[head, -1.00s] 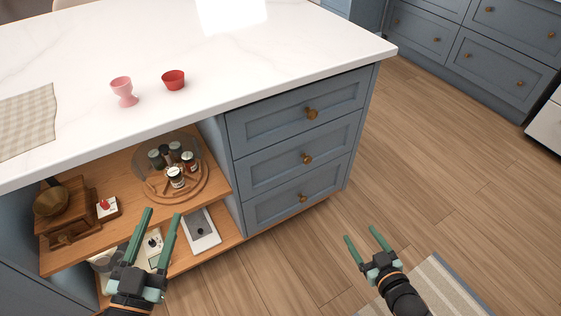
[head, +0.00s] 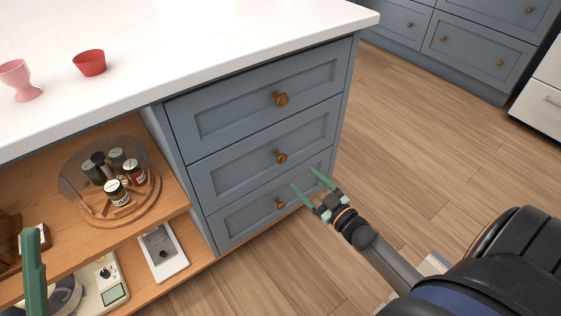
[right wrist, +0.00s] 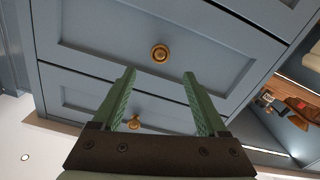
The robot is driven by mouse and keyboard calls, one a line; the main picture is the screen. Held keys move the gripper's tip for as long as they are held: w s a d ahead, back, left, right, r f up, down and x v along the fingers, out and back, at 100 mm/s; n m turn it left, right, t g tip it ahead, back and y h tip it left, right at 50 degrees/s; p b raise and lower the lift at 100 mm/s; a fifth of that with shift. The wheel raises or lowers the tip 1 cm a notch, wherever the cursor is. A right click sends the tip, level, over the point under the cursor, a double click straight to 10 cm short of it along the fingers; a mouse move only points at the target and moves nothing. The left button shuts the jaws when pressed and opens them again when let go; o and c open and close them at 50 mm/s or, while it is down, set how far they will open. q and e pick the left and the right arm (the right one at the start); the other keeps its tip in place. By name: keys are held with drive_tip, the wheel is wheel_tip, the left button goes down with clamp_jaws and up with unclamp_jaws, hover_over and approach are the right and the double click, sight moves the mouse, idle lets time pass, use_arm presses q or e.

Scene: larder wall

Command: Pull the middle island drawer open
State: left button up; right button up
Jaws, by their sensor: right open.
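The island has a stack of three blue-grey drawers, all shut. The middle drawer (head: 232,173) has a round brass knob (head: 281,157). My right gripper (head: 305,178) is open and empty, its fingers pointing toward the drawer fronts, low and right of the middle knob. In the right wrist view, which looks upside down, a brass knob (right wrist: 160,53) lies beyond and between the open fingertips (right wrist: 158,80), apart from them; it appears to be the middle one. A second knob (right wrist: 134,123) shows between the fingers. Only one finger of my left gripper (head: 33,270) shows at the lower left.
The top drawer (head: 230,115) and bottom drawer (head: 245,214) flank the middle one. Open shelves on the left hold a turntable of jars (head: 118,190) and a kitchen scale (head: 105,280). A pink egg cup (head: 20,80) and red bowl (head: 90,62) stand on the counter. Floor (head: 430,140) right is clear.

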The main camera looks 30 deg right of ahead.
sight(284, 160)
drive_tip(key=w+b, duration=0.1)
drive_tip(key=w, duration=0.2)
drive_tip(key=w+b, duration=0.1)
drive_tip(key=w, duration=0.3)
drive_tip(key=w+a+b, duration=0.1)
drive_tip(key=w, duration=0.2)
drive_tip(key=shift+w, duration=0.15)
use_arm(q)
wheel_tip(284, 160, down, 4)
drive_tip(key=shift+w+d+r+n, duration=0.15)
drive_tip(key=shift+r+n, duration=0.1)
drive_tip(key=shift+n, duration=0.15)
use_arm(e)
clamp_jaws()
idle(0.4)
